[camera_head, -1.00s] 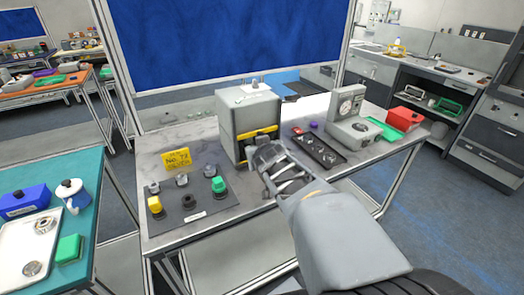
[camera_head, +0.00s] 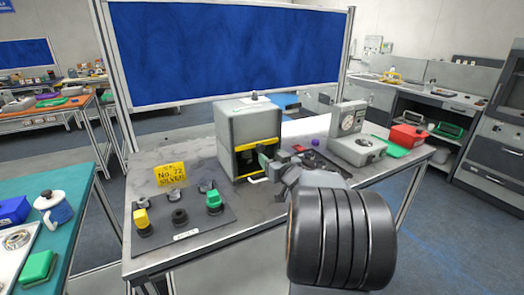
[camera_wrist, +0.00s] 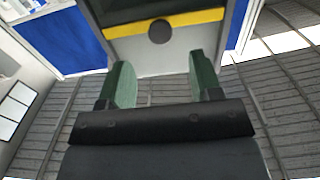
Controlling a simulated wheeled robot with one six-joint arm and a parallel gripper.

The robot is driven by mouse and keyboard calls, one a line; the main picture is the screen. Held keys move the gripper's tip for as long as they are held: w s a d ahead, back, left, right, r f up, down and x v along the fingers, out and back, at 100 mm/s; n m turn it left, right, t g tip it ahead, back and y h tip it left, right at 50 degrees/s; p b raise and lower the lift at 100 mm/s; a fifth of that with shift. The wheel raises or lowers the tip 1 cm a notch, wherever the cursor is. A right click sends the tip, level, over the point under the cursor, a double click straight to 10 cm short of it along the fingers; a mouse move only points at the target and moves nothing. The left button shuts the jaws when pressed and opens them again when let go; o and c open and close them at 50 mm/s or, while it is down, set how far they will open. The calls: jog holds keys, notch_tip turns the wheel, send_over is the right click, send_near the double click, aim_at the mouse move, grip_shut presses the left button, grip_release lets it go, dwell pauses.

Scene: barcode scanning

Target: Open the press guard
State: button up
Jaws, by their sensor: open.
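The press (camera_head: 228,128) is a grey box standing upright on the table. Its guard carries a yellow bar (camera_head: 258,145) across the front, above a dark opening. My gripper (camera_head: 264,165) is in front of the press, low on its right side, and hides part of the front. In the wrist view the yellow bar (camera_wrist: 200,16) shows with a dark round knob (camera_wrist: 160,31) on it. My gripper's two green fingers (camera_wrist: 158,70) are apart with nothing between them. The knob lies just beyond the fingertips, roughly centred; I cannot tell any contact.
A dark panel (camera_head: 198,228) with several coloured knobs and a yellow sign (camera_head: 170,174) are left of the press. A grey dial device (camera_head: 352,145), a red box (camera_head: 407,136) and a green tray (camera_head: 388,147) stand to the right. A teal table (camera_head: 72,215) is at left.

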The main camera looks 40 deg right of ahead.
aim_at(262, 148)
jog(key=w, duration=0.4)
jog(key=w+d, duration=0.1)
jog(key=w, duration=0.2)
jog(key=shift+w, duration=0.1)
grip_shut()
dwell(0.5)
